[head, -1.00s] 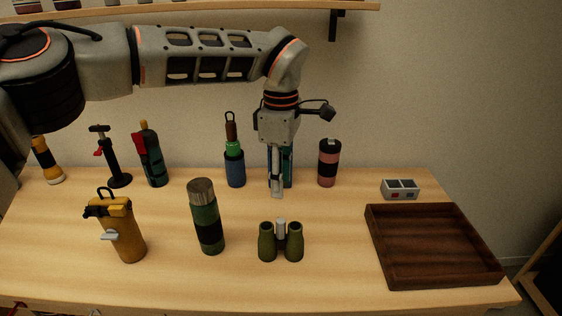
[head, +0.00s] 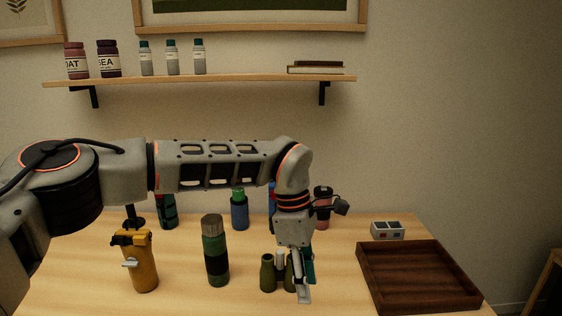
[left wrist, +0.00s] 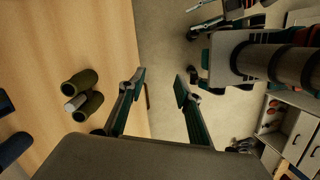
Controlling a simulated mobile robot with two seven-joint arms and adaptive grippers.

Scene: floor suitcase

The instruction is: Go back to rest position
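My left gripper (head: 304,293) hangs from the left arm, pointing down, in front of the green binoculars (head: 267,274) and partly covering them. In the left wrist view, its two fingers (left wrist: 160,84) are apart with nothing between them. That view shows the gripper over the table's edge, with floor between and beyond the fingertips. The binoculars (left wrist: 82,95) stand on the table to the left of the fingers there, apart from them. My right gripper does not show in either view.
On the table (head: 80,290) stand a yellow bottle (head: 141,264), a green flask (head: 215,252), a blue bottle (head: 239,212), a pink-black tumbler (head: 322,212), a grey box (head: 388,230) and a wooden tray (head: 370,284). A wall shelf (head: 210,80) with several jars is above.

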